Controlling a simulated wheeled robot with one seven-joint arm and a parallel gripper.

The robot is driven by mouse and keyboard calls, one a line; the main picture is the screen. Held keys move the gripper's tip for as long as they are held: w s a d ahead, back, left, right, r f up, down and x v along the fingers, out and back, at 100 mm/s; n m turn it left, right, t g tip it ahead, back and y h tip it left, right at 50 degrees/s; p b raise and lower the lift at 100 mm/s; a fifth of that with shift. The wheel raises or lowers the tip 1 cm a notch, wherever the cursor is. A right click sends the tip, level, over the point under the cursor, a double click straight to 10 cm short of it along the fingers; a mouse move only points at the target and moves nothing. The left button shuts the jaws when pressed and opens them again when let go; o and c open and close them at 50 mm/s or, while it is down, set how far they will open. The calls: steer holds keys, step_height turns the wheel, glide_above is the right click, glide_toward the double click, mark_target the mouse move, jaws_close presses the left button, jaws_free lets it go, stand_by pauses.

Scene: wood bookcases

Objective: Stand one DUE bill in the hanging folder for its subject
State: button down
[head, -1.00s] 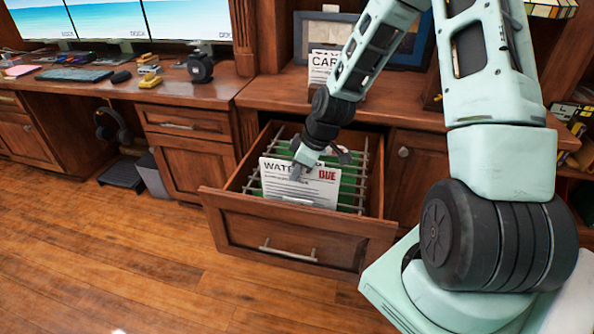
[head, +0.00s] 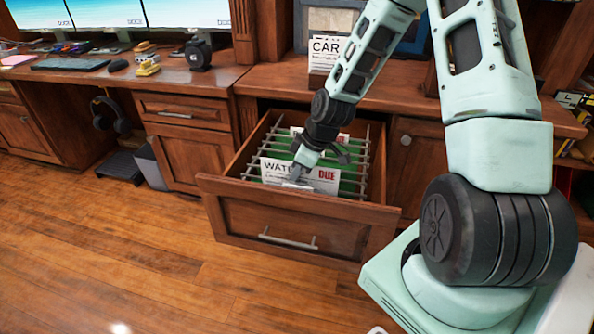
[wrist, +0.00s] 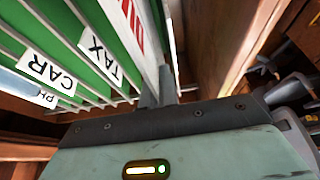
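A white bill with "WATE..." in black and "DUE" in red (head: 325,180) stands upright in the front part of the open drawer. Its lower part is hidden behind the drawer front. My gripper (head: 294,176) is shut on this bill. In the wrist view the bill (wrist: 146,40) runs edge-on to the fingertips (wrist: 162,88). Green hanging folders (head: 350,183) hang on rails in the drawer. Their white tabs in the wrist view read "TAX" (wrist: 100,58), "CAR" (wrist: 53,75) and "PH..." (wrist: 20,88). No water tab is readable.
Another white paper with red print (head: 342,141) stands farther back in the drawer (head: 290,228). Drawer walls lie close around my gripper. The wood floor (head: 110,240) in front is clear.

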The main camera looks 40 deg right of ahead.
steer(key=c, duration=1.6)
jaws_free()
steer(key=p+v, duration=0.6)
steer(key=v, duration=1.1)
steer(key=shift+r, duration=0.15)
steer(key=shift+s+a, duration=0.1)
steer(key=shift+s, duration=0.05)
steer(key=s+a+r+g+h+p, duration=0.1)
steer(key=s+a+r+g+p, duration=0.2)
steer(key=a, duration=0.6)
steer(key=s+a+r+p, duration=0.3)
steer(key=s+a+r, duration=0.15)
steer(key=a, duration=0.45)
steer(key=s+a+r+h+p, duration=0.1)
steer(key=s+a+r+p, duration=0.3)
steer(key=s+a+r, duration=0.4)
steer(key=s+a, duration=0.2)
steer(key=s, duration=0.2)
steer(key=shift+r, duration=0.4)
